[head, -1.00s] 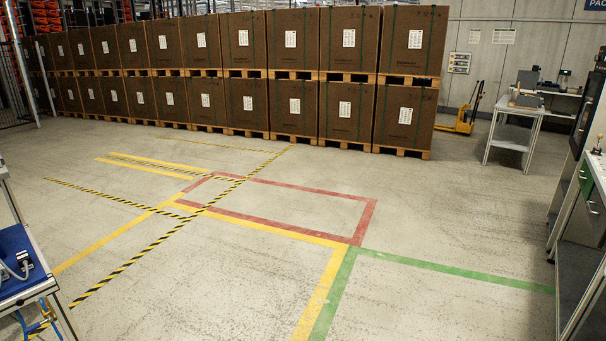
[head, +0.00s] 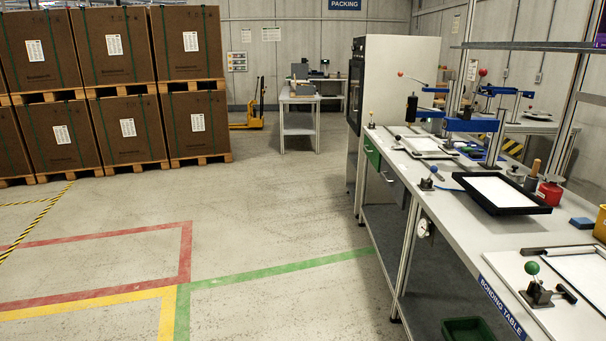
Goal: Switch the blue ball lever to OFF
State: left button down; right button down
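A small lever with a dark ball that looks blue (head: 434,170) stands near the front edge of the long bonding table, in the middle right of the head view. It is too small to tell its ON or OFF position. A larger lever with a green ball (head: 532,268) stands nearer, at the lower right. Neither of my grippers is in view.
The white bonding table (head: 447,203) runs along the right side, carrying a black-framed tray (head: 502,192), blue-armed presses (head: 473,124) and a red can (head: 550,194). A tall cabinet (head: 397,78) stands beyond it. The floor (head: 281,229) left of the table is clear.

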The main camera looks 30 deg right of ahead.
aim_at(434, 169)
jog(key=i+l+z, duration=0.1)
jog(key=i+z, duration=0.3)
jog(key=i+j+z, duration=0.1)
jog(key=i+z, duration=0.6)
jog(key=i, duration=0.25)
jog(key=i+j+z, duration=0.3)
jog(key=i, duration=0.2)
jog(key=i+j+z, duration=0.3)
jog(key=i, duration=0.2)
jog(key=l, duration=0.1)
